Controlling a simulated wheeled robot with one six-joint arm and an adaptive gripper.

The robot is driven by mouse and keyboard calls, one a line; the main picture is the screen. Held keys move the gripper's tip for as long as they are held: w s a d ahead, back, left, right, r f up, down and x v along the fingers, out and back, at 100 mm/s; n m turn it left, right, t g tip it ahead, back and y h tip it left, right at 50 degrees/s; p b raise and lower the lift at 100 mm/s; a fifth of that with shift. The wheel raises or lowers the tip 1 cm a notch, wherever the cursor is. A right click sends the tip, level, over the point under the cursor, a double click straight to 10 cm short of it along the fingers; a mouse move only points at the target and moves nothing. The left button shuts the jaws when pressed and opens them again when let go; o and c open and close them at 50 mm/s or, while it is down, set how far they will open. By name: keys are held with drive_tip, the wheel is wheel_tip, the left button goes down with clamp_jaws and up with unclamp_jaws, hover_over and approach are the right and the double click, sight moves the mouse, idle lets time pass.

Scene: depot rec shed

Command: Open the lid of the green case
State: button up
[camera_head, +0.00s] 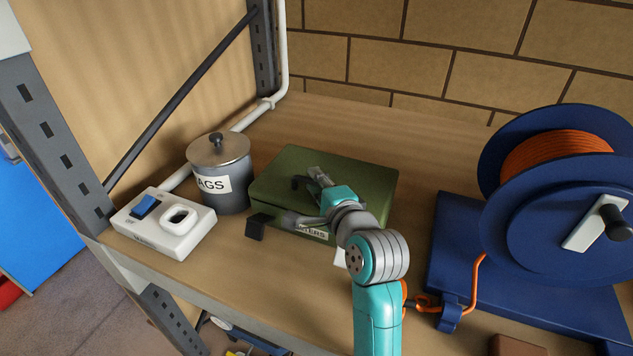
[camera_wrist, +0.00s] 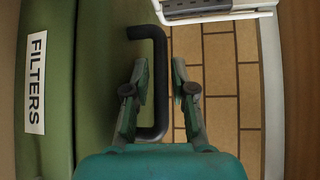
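The green case (camera_head: 285,165) sits on the wooden shelf with its lid down. Its front carries a white label, which reads FILTERS in the wrist view (camera_wrist: 36,85). A black bar handle (camera_wrist: 161,75) stands out from the case in the wrist view. My gripper (camera_wrist: 160,75) is open, with one finger on each side of the handle's long bar. A gap shows between the fingers and the bar; I cannot tell how deep the bar sits between them. In the head view my gripper (camera_head: 312,177) is over the lid, and my arm hides part of the case's front.
A grey lidded tin (camera_head: 231,190) stands close left of the case. A white switch box (camera_head: 150,235) is at the front left. A blue reel with orange cable (camera_head: 530,200) fills the right. A small dark block (camera_head: 255,228) is by the case's front left corner.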

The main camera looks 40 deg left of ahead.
drive_tip(key=shift+c, duration=0.3)
clamp_jaws()
drive_tip(key=shift+r, duration=0.1)
